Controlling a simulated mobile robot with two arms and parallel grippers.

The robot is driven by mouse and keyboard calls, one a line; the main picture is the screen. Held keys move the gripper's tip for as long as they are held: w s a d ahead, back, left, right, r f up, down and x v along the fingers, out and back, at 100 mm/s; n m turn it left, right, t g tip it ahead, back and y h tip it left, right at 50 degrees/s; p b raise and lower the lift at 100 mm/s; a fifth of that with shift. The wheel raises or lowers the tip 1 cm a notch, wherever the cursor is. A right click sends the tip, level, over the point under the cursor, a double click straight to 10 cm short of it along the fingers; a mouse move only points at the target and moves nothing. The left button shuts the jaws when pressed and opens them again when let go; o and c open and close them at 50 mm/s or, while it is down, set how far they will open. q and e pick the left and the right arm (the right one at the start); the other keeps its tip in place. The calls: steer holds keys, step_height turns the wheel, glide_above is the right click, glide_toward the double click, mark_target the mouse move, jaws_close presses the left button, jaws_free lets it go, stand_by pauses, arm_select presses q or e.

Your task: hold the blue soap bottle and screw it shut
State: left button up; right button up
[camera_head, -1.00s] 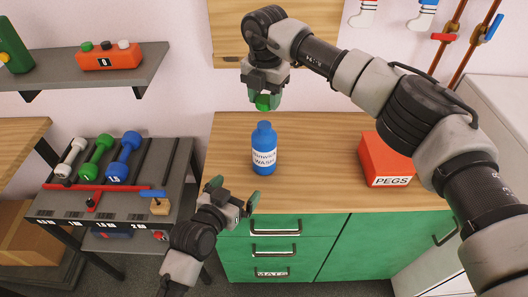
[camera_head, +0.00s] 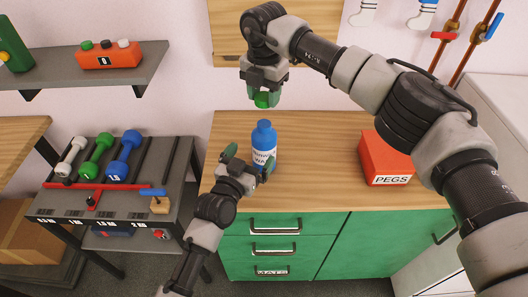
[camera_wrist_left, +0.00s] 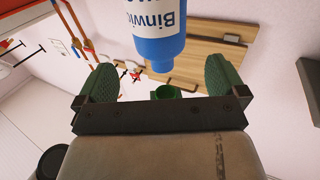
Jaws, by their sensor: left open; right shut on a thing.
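The blue soap bottle (camera_head: 264,137) stands upright and uncapped on the wooden counter, its white label facing front. My left gripper (camera_head: 249,160) is open just in front and left of it, one finger overlapping the label's lower part. In the left wrist view the bottle (camera_wrist_left: 155,42) appears inverted, beyond and between the open fingers (camera_wrist_left: 158,80). My right gripper (camera_head: 263,91) is shut on a green cap (camera_head: 262,100), above the bottle and apart from it. A green hollow round piece, apparently this cap, shows in the left wrist view (camera_wrist_left: 167,91).
An orange-red PEGS box (camera_head: 386,160) stands on the counter (camera_head: 325,150) at the right. A rack with dumbbells (camera_head: 98,158) is at the left. A wooden board (camera_head: 225,40) is on the wall behind my right gripper. The counter between bottle and box is clear.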

mark_target(265, 136)
arm_select(q)
steer(key=x, duration=0.8)
steer(key=shift+w+d+f, duration=0.1)
steer(key=shift+w+d, duration=0.05)
steer(key=shift+w, duration=0.05)
steer(key=shift+c, duration=0.2)
steer(key=c, duration=1.3)
arm_select(e)
steer(key=shift+f, duration=2.5)
steer(key=shift+f, duration=0.1)
steer(key=shift+f, duration=0.8)
steer(key=shift+f, duration=0.55)
